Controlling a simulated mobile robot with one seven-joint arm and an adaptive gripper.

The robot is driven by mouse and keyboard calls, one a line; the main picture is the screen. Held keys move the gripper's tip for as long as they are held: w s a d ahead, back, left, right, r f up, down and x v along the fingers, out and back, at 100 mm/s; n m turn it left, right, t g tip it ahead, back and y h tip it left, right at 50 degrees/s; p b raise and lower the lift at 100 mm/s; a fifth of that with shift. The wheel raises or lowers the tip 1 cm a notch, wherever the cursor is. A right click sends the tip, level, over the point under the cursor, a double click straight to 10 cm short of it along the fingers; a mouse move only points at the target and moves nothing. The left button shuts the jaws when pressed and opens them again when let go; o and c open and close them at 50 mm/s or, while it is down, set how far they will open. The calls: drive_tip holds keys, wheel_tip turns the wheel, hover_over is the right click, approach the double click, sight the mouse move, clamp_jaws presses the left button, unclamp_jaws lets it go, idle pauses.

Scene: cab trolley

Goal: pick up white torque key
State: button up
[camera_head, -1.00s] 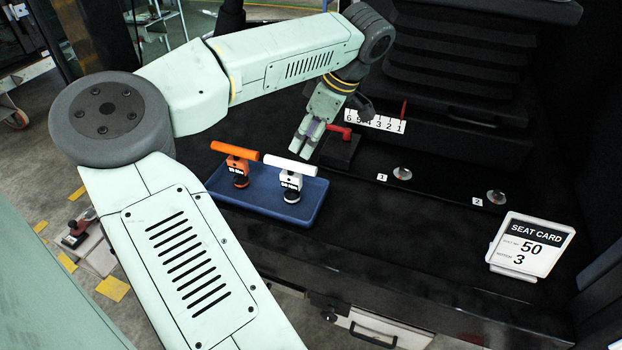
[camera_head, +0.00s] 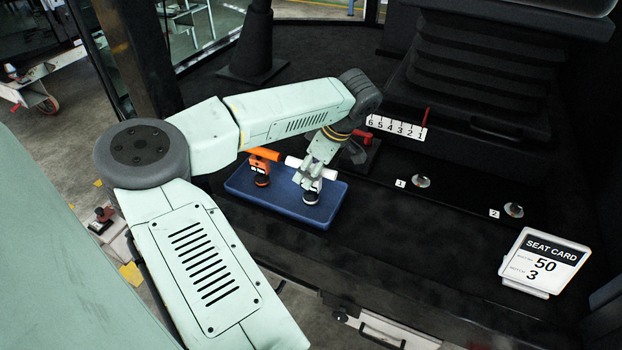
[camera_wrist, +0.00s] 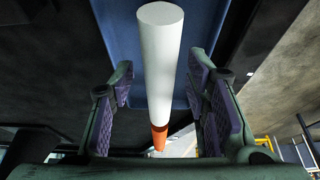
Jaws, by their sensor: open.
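The white torque key (camera_head: 311,196) stands upright in the blue tray, its white bar handle on top. In the wrist view the white handle (camera_wrist: 160,62) runs lengthwise between the two purple-padded fingers of my gripper (camera_wrist: 161,105), with a gap on each side. My gripper (camera_head: 313,178) is open and is down at the key, covering part of its handle and body in the head view. The orange torque key (camera_head: 262,171) stands to the left in the same tray, and its orange handle (camera_wrist: 159,137) shows beyond the white one.
The blue tray (camera_head: 250,197) sits on a dark floor. A red-handled part (camera_head: 360,139) and a numbered strip (camera_head: 396,127) are just behind my gripper. Two round metal fittings (camera_head: 421,181) and the seat card (camera_head: 543,261) are at right. Dark floor in front is clear.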

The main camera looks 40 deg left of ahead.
drive_tip(key=shift+c, duration=0.3)
clamp_jaws()
idle(0.6)
